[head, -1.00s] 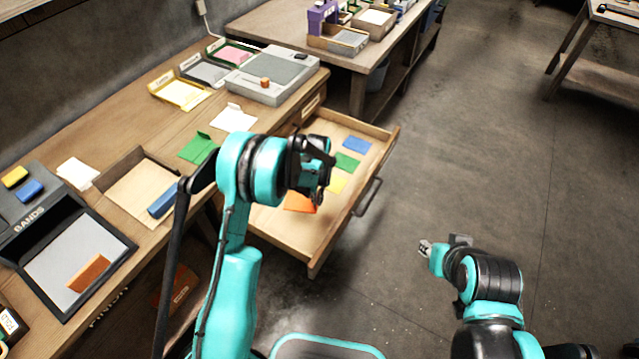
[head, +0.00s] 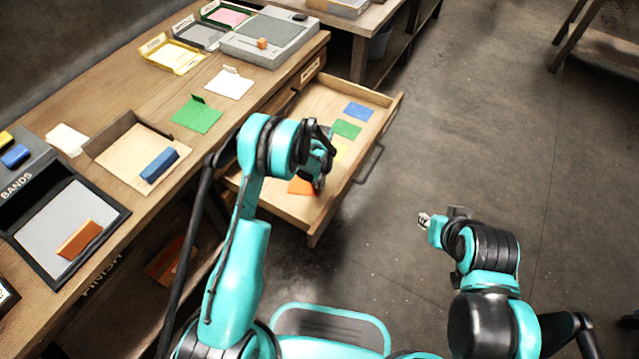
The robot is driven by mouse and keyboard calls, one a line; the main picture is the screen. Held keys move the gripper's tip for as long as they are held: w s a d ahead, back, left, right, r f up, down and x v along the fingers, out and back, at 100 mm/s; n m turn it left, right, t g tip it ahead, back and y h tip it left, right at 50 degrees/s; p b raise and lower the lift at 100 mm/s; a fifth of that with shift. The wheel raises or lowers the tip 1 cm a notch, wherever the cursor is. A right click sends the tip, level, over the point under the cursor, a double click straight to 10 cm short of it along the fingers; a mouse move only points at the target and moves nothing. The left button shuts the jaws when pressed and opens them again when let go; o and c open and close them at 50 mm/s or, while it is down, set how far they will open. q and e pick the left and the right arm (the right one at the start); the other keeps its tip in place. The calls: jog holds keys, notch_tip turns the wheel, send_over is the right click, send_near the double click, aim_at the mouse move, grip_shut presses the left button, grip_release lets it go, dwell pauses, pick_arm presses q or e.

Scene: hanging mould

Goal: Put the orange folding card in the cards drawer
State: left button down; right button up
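An orange card (head: 300,187) shows in the open drawer (head: 325,222), partly hidden by my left gripper. Blue (head: 358,111), green (head: 346,129) and yellow (head: 341,152) cards lie in the same drawer, the yellow one partly covered by my arm. My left gripper (head: 319,184) points down at the orange card's right edge. Its fingers are dark and small, so I cannot tell whether they are open, shut or touching the card. My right gripper (head: 424,221) is off to the right above the floor, away from the drawer; its finger gap is unclear.
On the bench are a green folded card (head: 196,115), a white card (head: 229,84), a shallow wooden tray (head: 120,178) with a blue block, and a black-edged bands tray (head: 118,216) with an orange-brown block. A grey device (head: 268,37) stands behind.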

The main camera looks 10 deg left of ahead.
pick_arm(q)
jog(key=shift+f, duration=0.1)
jog(key=c, duration=1.7)
grip_release()
